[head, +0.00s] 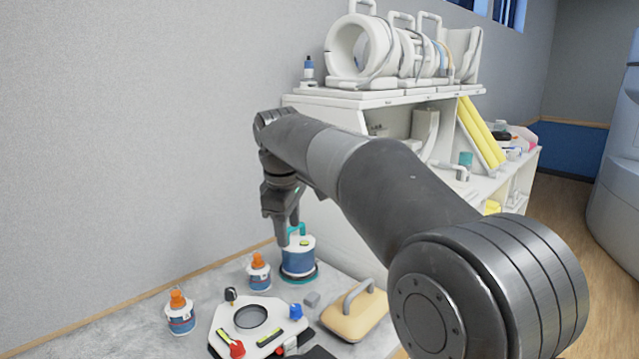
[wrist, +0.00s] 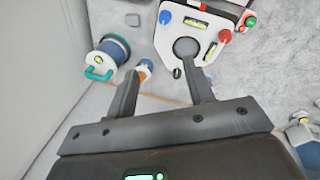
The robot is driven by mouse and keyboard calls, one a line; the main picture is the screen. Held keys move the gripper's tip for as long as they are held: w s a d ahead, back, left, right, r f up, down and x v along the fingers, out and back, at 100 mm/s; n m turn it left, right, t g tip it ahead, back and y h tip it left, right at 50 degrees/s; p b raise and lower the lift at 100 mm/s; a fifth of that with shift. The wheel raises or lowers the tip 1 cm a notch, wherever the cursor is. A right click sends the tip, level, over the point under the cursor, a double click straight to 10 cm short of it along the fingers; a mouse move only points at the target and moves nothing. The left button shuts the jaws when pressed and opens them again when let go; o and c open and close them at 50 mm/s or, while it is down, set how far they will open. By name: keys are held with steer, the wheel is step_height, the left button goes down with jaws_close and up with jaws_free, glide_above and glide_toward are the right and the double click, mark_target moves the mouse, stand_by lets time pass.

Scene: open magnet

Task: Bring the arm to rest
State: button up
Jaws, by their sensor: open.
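My arm reaches from the right foreground to the left, over the grey bench. My gripper (head: 284,232) points down beside the blue and white canister with a teal handle (head: 298,262). In the wrist view my gripper (wrist: 160,76) has its two fingers apart. An orange-capped bottle (wrist: 146,66) shows partly behind the left finger, and I see nothing clamped between the fingers. The canister (wrist: 112,48) stands left of the fingers in that view. Whether a finger touches the canister is unclear in the head view.
A white plate with a round opening (head: 222,318) lies on the bench, with orange-capped bottles (head: 179,316) nearby. A beige pad with a grey handle (head: 352,318) lies to the right. A white shelf unit (head: 345,101) with white ring-shaped coils (head: 343,48) stands behind the arm.

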steer(key=s+d+f+m+t, duration=0.2)
steer(key=s+d+m, duration=0.6)
steer(key=s+d, duration=0.75)
steer(key=s+d+f+m, duration=0.3)
steer(key=s+f, duration=0.2)
steer(key=s, duration=0.1)
steer(key=s+d+f+m+t, duration=0.1)
steer(key=s+d+f+m, duration=0.2)
steer(key=s+f, duration=0.2)
steer(key=s, duration=0.2)
steer(key=shift+s, duration=0.3)
